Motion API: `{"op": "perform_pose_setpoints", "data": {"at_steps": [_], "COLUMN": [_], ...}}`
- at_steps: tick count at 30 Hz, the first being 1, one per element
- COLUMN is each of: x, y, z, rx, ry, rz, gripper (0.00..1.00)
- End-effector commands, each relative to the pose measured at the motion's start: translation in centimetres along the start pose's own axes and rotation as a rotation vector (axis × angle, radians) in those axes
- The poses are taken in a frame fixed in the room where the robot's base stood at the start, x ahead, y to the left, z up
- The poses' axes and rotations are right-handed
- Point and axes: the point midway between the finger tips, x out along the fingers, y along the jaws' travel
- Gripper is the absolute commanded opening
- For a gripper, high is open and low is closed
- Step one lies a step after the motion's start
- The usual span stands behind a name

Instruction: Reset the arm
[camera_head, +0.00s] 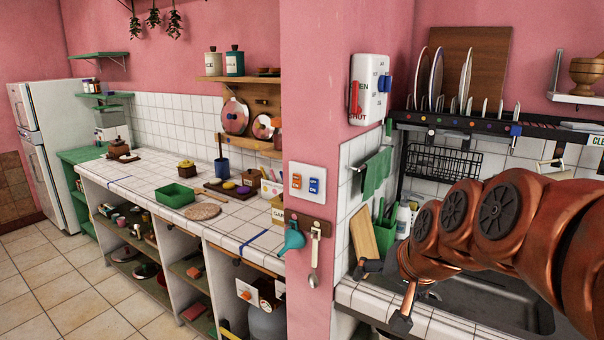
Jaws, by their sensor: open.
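My copper-coloured arm (520,215) reaches in from the right side of the head view, bent in front of the sink area. My gripper (385,293) is at its left end, low in front of the tiled sink counter. Its fingers are spread apart, with one dark tip at the upper left and one tip pointing down. I see nothing held between them. The arm hides part of the sink (475,300) and the wall behind it.
A pink wall pillar (318,110) stands left of my gripper, with a ladle (315,262) and teal funnel (292,238) hanging on it. A wooden board (363,235) leans behind. A plate rack (480,125) hangs above. Left are a tiled counter (150,180) and open floor (40,275).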

Motion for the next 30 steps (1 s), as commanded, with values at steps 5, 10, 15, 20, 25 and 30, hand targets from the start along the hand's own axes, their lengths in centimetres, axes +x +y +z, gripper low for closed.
{"op": "perform_pose_setpoints", "data": {"at_steps": [5,10,15,20,25,30], "x": [0.0,-1.5,-3.5,-4.4,-4.4,-4.4], "y": [4.2,8.6,12.0,13.3,13.4,13.4], "z": [10.3,18.9,24.5,26.4,26.5,26.5], "rx": [-0.113,-0.210,-0.274,-0.298,-0.300,-0.300], "ry": [-0.247,-0.471,-0.634,-0.693,-0.695,-0.695], "rz": [0.105,0.202,0.274,0.301,0.302,0.302], "gripper": [0.94,0.94,0.94,0.94,0.94,0.94]}}
